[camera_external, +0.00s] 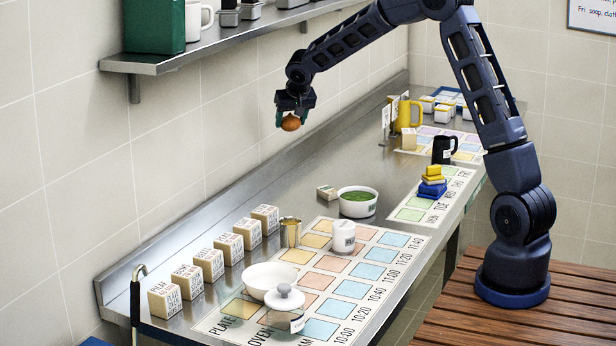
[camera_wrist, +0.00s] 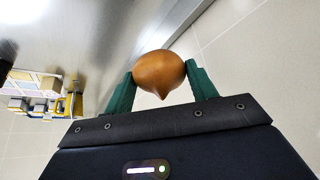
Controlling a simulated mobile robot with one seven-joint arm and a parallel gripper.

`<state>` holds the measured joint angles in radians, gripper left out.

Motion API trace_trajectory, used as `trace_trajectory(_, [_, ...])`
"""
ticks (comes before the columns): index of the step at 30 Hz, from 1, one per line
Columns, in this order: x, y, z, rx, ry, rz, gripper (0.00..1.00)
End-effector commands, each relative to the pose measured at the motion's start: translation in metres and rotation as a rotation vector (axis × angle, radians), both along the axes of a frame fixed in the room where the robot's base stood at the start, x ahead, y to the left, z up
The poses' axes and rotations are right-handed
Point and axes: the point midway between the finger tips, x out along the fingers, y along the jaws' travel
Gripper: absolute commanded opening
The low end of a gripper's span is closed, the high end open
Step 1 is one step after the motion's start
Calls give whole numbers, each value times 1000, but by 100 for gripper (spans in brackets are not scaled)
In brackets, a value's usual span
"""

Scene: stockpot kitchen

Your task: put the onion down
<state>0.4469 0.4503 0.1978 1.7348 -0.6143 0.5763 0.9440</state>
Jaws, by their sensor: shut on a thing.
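The onion (camera_external: 291,122) is round and orange-brown. My gripper (camera_external: 291,115) is shut on it and holds it in the air, above the back part of the steel counter (camera_external: 250,215) near the tiled wall. In the wrist view the onion (camera_wrist: 160,73) sits between the two green fingers of my gripper (camera_wrist: 160,80), with its pointed tip toward the palm. Nothing touches the onion from below.
A white bowl of green food (camera_external: 358,202), a small box (camera_external: 326,193) and a metal cup (camera_external: 290,232) stand on the counter. Several label blocks (camera_external: 208,264) line the back. A steel shelf (camera_external: 215,42) hangs at upper left. Bare counter lies behind the bowl.

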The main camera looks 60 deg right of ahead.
Motion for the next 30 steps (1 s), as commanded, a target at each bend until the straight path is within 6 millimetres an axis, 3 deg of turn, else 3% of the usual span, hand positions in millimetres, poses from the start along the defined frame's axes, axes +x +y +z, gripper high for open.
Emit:
trace_trajectory(9, [-42, 90, 7, 4, -3, 136, 32])
trace_trajectory(15, [-69, 136, 6, 1, -1, 211, 32])
trace_trajectory(22, [-80, 152, -9, -1, 3, 239, 32])
trace_trajectory(30, [-80, 153, -66, 0, 6, 241, 32])
